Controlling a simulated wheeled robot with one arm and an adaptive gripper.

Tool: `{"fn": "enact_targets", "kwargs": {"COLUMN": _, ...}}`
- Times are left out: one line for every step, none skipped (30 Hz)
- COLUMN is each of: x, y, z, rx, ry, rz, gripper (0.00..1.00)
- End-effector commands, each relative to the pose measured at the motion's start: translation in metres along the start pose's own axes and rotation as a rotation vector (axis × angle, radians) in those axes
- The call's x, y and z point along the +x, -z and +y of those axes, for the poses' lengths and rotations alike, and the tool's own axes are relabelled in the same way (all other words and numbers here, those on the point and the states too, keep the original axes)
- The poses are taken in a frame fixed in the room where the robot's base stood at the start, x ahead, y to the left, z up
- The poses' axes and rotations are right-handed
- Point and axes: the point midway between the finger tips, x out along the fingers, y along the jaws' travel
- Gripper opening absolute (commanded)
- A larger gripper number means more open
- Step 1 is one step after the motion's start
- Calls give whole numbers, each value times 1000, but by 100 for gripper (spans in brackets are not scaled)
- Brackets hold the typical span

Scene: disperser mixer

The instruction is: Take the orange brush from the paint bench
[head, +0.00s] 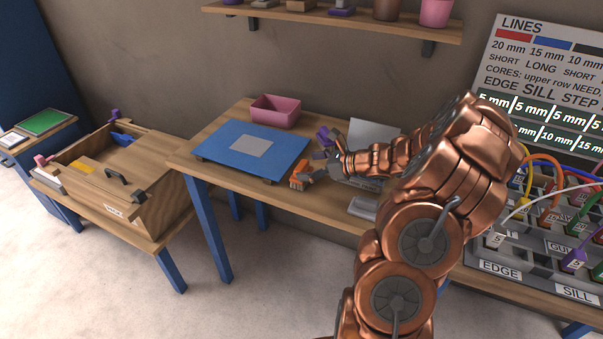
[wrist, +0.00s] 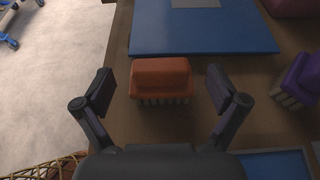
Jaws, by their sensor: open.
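The orange brush (wrist: 161,78) lies on the paint bench (wrist: 130,124), with its pale bristles toward my gripper in the wrist view. My gripper (wrist: 160,88) is open, with one finger on each side of the brush and a gap at both sides. In the head view my gripper (head: 314,176) is low over the bench (head: 216,174). I cannot tell from these frames how high the fingertips are above the bench top.
A purple brush (wrist: 299,80) lies right of the orange one. A blue board (head: 270,136) with a grey square is behind it, and a pink bin (head: 275,112) stands at the back. A wooden box (head: 125,182) is on a lower table at left.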

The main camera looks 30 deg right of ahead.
Motion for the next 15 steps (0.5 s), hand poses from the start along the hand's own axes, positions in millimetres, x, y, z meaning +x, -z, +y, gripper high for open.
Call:
{"fn": "enact_targets", "kwargs": {"x": 7, "y": -1, "z": 0, "rx": 2, "ry": -3, "rz": 1, "gripper": 96}}
{"fn": "enact_targets", "kwargs": {"x": 10, "y": -1, "z": 0, "rx": 1, "ry": -2, "rz": 1, "gripper": 96}}
{"fn": "enact_targets", "kwargs": {"x": 15, "y": -1, "z": 0, "rx": -1, "ry": -1, "rz": 1, "gripper": 96}}
{"fn": "enact_targets", "kwargs": {"x": 18, "y": -1, "z": 0, "rx": -1, "ry": -1, "rz": 0, "gripper": 96}}
{"fn": "enact_targets", "kwargs": {"x": 20, "y": -1, "z": 0, "rx": 0, "ry": 0, "rz": 0, "gripper": 96}}
{"fn": "enact_targets", "kwargs": {"x": 22, "y": -1, "z": 0, "rx": 0, "ry": 1, "rz": 0, "gripper": 96}}
{"fn": "enact_targets", "kwargs": {"x": 23, "y": -1, "z": 0, "rx": -1, "ry": 1, "rz": 0, "gripper": 96}}
{"fn": "enact_targets", "kwargs": {"x": 24, "y": -1, "z": 0, "rx": -1, "ry": 1, "rz": 0, "gripper": 96}}
{"fn": "enact_targets", "kwargs": {"x": 25, "y": -1, "z": 0, "rx": -2, "ry": 1, "rz": 0, "gripper": 96}}
{"fn": "enact_targets", "kwargs": {"x": 26, "y": -1, "z": 0, "rx": -2, "ry": 1, "rz": 0, "gripper": 96}}
{"fn": "enact_targets", "kwargs": {"x": 26, "y": -1, "z": 0, "rx": -2, "ry": 1, "rz": 0, "gripper": 96}}
{"fn": "enact_targets", "kwargs": {"x": 26, "y": 0, "z": 0, "rx": -2, "ry": 1, "rz": 0, "gripper": 96}}
{"fn": "enact_targets", "kwargs": {"x": 26, "y": -1, "z": 0, "rx": -2, "ry": 1, "rz": 0, "gripper": 96}}
{"fn": "enact_targets", "kwargs": {"x": 26, "y": 0, "z": 0, "rx": -2, "ry": 1, "rz": 0, "gripper": 96}}
{"fn": "enact_targets", "kwargs": {"x": 26, "y": 0, "z": 0, "rx": -2, "ry": 1, "rz": 0, "gripper": 96}}
